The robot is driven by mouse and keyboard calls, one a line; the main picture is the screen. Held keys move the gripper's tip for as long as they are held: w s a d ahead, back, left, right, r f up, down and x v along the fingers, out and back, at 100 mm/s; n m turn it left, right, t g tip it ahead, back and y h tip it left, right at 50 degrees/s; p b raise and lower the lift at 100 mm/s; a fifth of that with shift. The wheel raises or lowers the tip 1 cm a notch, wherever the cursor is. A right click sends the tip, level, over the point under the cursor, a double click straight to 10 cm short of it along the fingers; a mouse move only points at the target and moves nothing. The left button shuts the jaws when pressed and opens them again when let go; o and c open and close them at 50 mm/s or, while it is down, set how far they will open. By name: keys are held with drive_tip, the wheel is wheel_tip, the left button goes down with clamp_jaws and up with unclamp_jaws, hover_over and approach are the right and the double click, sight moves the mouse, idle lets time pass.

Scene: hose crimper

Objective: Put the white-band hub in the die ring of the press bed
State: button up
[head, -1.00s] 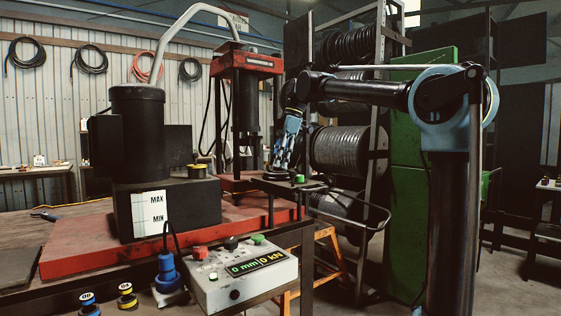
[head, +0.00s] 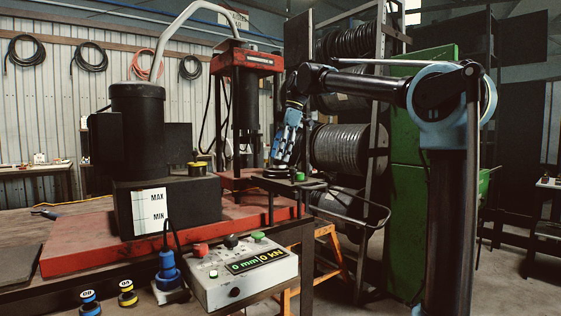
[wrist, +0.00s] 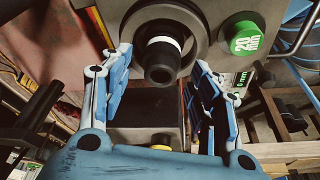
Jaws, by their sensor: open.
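The white-band hub (wrist: 161,66) is a black stepped cylinder with a white ring round it. In the wrist view it stands within a round dark grey die ring (wrist: 199,32) on a grey plate; how deep it sits I cannot tell. My gripper (wrist: 162,64) is open, with its blue fingers on either side of the hub and clear gaps showing. In the head view my gripper (head: 284,150) points down just over the dark ring (head: 279,172) at the press's right side. The hub is too small or hidden to make out there.
A green cap marked 20 mm (wrist: 246,38) is close right of the ring. The red press frame (head: 250,62) stands just left of my gripper.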

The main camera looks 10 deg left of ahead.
drive_tip(key=v, duration=1.1)
drive_tip(key=shift+d, duration=0.1)
drive_tip(key=s+d+f+m+t, duration=0.1)
drive_tip(key=s+d+f+m, duration=0.1)
drive_tip(key=d+f+m, duration=0.35)
drive_tip(key=s+d+f+m, duration=0.2)
drive_tip(key=d+f, duration=0.5)
drive_tip(key=d, duration=0.2)
drive_tip(key=s+d+f+m+t, duration=0.1)
drive_tip(key=s+d+f+m, duration=0.2)
drive_tip(key=d+f, duration=0.35)
drive_tip(key=s+d+f+m+h, duration=0.1)
drive_tip(key=s+d+f+m, duration=0.3)
drive_tip(key=f, duration=0.7)
drive_tip(key=s+d+f+m+t+h, duration=0.1)
drive_tip(key=s+d+f+m, duration=0.3)
drive_tip(key=s+d+f, duration=0.3)
drive_tip(key=s+d+f+m+h, duration=0.1)
drive_tip(key=s+d+f+m, duration=0.3)
drive_tip(key=f, duration=1.1)
drive_tip(key=s+d, duration=0.1)
drive_tip(key=s, duration=0.2)
drive_tip(key=shift+d+f+m+t, duration=0.2)
drive_tip(key=shift+f+m+t, duration=0.15)
drive_tip(key=shift+t, duration=0.05)
